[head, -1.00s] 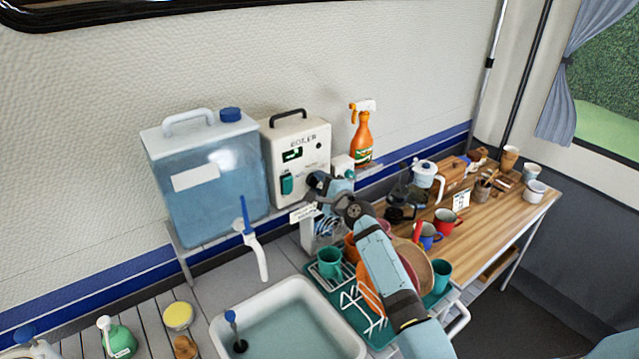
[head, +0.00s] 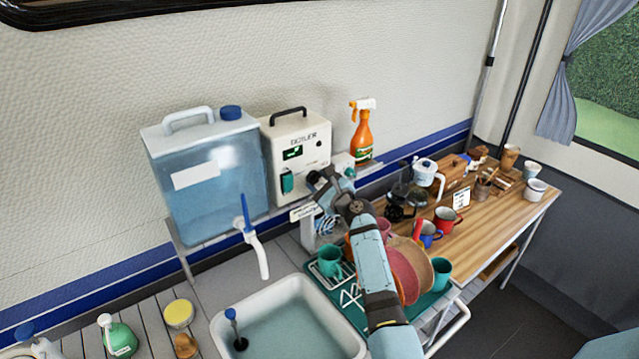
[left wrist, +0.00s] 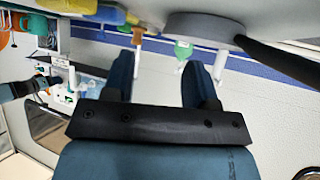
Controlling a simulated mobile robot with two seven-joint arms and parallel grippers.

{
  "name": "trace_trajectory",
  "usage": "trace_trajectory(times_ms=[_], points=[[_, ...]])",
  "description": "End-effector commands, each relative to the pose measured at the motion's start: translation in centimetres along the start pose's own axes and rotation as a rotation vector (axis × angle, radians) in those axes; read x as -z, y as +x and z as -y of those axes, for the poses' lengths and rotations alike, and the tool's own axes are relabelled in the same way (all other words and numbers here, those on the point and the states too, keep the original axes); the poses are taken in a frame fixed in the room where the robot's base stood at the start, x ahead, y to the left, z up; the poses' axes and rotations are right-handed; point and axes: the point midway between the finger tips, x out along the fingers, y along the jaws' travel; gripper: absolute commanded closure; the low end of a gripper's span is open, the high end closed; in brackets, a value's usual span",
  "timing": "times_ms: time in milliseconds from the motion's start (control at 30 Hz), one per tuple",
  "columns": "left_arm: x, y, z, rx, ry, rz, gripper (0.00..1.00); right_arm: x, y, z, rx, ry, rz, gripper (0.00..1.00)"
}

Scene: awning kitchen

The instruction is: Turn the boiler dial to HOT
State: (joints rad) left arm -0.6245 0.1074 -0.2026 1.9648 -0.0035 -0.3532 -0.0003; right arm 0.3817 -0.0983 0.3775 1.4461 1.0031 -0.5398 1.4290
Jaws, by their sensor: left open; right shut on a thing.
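The boiler (head: 296,137) is a white box with a black top handle, a small green display and a green switch (head: 287,182). It stands on the shelf against the wall in the head view. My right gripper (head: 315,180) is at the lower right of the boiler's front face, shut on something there. The gripper covers the place, so the dial and its markings are hidden; I cannot read where it points. My left gripper (left wrist: 160,78) is open and empty in the left wrist view, away from the boiler; it does not show in the head view.
A blue water tank (head: 207,165) with a tap stands left of the boiler. An orange spray bottle (head: 362,135) stands right of it. Below are a sink (head: 290,290) and a dish rack with cups and plates, under my right arm. A wooden table (head: 480,215) holds mugs.

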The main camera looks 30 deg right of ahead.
Motion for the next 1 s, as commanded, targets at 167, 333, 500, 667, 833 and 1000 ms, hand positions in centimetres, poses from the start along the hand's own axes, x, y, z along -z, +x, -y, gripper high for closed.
trace_trajectory(times_ms=[167, 333, 500, 667, 833, 1000], points=[[-0.15, 0.02, -0.01, 0.0, 0.0, 0.003, 0.47, -0.04, 0.02, -0.04, 0.0, 0.022, 0.0, 0.81], [-0.28, 0.05, -0.01, 0.0, 0.0, 0.005, 0.47, -0.03, 0.02, -0.04, 0.0, 0.026, 0.0, 0.81], [-0.27, 0.06, 0.01, 0.0, 0.0, 0.005, 0.47, -0.03, 0.01, -0.04, 0.0, 0.026, 0.0, 0.81], [-0.18, 0.1, 0.03, 0.0, 0.001, 0.003, 0.47, -0.03, 0.01, -0.03, 0.0, 0.025, 0.0, 0.32], [-0.02, 0.15, 0.07, 0.001, 0.001, 0.0, 0.47, -0.02, 0.01, -0.03, 0.0, 0.024, 0.0, 0.32], [0.14, 0.15, 0.1, 0.001, 0.001, -0.002, 0.47, -0.03, 0.02, -0.04, 0.0, 0.024, 0.0, 0.32]])
